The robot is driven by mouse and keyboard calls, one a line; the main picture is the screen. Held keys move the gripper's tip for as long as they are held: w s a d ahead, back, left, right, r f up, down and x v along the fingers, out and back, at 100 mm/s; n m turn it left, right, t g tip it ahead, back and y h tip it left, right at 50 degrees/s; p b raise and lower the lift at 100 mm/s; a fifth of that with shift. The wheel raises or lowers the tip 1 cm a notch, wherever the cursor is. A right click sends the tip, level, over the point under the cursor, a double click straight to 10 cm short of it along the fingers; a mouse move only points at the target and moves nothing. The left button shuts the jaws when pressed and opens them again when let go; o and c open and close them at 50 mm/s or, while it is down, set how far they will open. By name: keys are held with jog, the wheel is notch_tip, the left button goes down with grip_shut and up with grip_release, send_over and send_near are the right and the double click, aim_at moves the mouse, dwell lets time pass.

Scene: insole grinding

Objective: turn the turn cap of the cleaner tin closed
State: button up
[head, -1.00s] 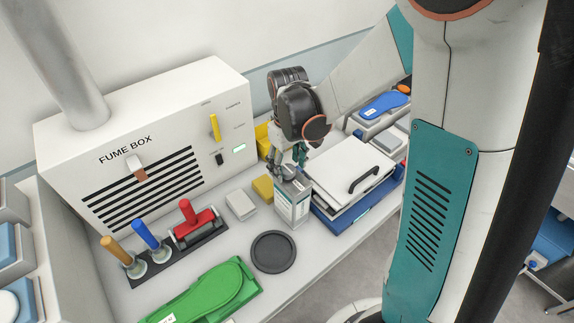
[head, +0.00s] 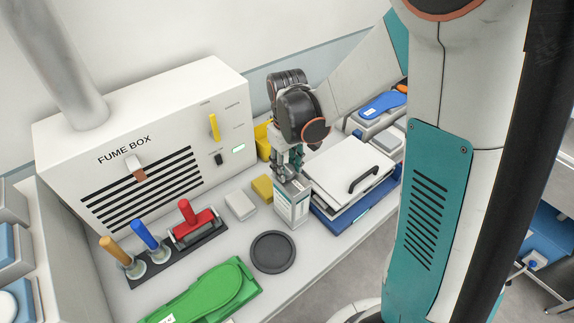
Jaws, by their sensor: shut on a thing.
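The cleaner tin (head: 292,207) is a white and teal rectangular can standing upright on the bench, in the middle of the head view. My gripper (head: 288,176) points down at the top of the tin and is shut on the turn cap. The cap itself is mostly hidden behind the fingers, so I cannot tell how far it is turned.
A white-lidded box with a black handle (head: 363,180) stands close to the tin's right. A yellow block (head: 262,188) and a grey block (head: 240,206) lie to its left. A round dark disc (head: 272,252) lies in front. The fume box (head: 150,150) stands behind at left.

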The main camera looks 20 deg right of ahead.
jog(key=m+b, duration=0.1)
jog(key=m, duration=0.3)
jog(key=shift+f+m+b, duration=0.1)
jog(key=shift+m+b, duration=0.2)
jog(key=shift+b, duration=0.1)
jog(key=m+b, duration=0.1)
jog(key=m, duration=0.3)
jog(key=m+b, duration=0.1)
jog(key=m, duration=0.3)
jog(key=shift+m, duration=0.4)
jog(key=shift+m+b, duration=0.5)
jog(key=shift+m, duration=1.5)
jog(key=o, duration=1.1)
jog(key=shift+r, duration=0.2)
